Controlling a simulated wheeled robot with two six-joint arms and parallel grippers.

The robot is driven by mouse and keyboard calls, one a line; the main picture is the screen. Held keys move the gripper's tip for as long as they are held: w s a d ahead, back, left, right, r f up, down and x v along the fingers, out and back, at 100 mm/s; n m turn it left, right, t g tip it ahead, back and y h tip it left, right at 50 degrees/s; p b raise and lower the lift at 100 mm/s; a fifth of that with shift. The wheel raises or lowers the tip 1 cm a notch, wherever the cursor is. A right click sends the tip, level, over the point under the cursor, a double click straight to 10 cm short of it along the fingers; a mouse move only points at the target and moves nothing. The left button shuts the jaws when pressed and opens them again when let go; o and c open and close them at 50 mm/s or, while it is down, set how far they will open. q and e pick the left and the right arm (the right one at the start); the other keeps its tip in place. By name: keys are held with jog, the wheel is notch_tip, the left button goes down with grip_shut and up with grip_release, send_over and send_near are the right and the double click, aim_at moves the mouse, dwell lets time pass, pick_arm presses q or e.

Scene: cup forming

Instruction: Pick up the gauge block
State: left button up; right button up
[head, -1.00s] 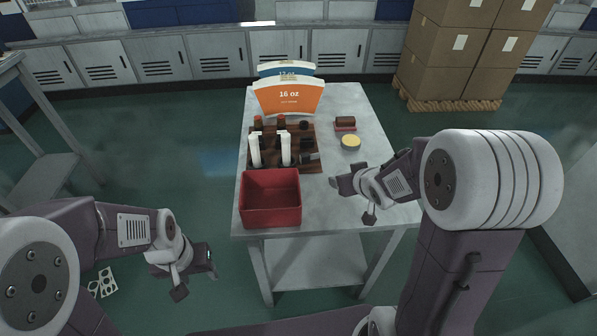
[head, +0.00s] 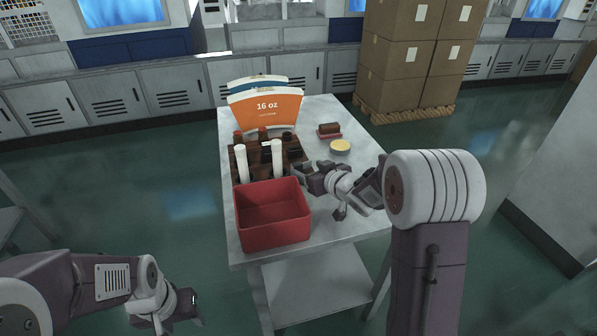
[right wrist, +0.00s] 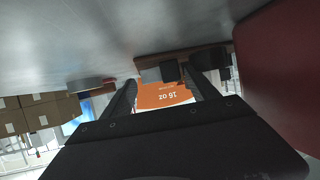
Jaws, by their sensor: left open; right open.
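A small grey block (right wrist: 170,70), which looks like the gauge block, sits at the edge of the dark wooden rack (right wrist: 205,59) in the right wrist view. It shows between the fingers of my right gripper (right wrist: 160,75), which are open and empty; I cannot tell the exact gap to it. In the head view my right gripper (head: 298,171) is low over the table at the right edge of the rack (head: 292,148) and covers the block's place. My left gripper (head: 194,304) is open and empty, off the table at the lower left.
A red bin (head: 272,234) stands on the table (head: 330,220) in front of the rack. Two white tubes (head: 242,164) stand upright in the rack. An orange 16 oz panel (head: 266,107) stands behind. A yellow disc (head: 340,147) and brown block (head: 329,129) lie to the right.

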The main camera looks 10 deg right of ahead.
aim_at(302, 167)
jog(key=x, duration=0.3)
jog(key=shift+f, duration=0.1)
jog(key=shift+s, duration=0.1)
jog(key=shift+c, duration=0.7)
jog(key=c, duration=1.1)
jog(key=shift+r, duration=0.55)
jog(key=r+p, duration=0.1)
jog(key=r, duration=0.1)
jog(key=r+p, duration=0.2)
jog(key=shift+s+d+r+p, duration=0.15)
jog(key=shift+d+p, duration=0.15)
jog(key=shift+d, duration=0.1)
pick_arm(q)
notch_tip(302, 167, up, 8)
jog(key=p, duration=0.5)
jog(key=shift+r+p, duration=0.15)
jog(key=shift+p, duration=0.15)
pick_arm(e)
jog(key=s+d+r, duration=0.4)
jog(key=d+r, duration=0.1)
jog(key=d, duration=0.5)
jog(key=shift+s+r, duration=0.25)
jog(key=shift+r, duration=0.1)
jog(key=shift+a, duration=0.15)
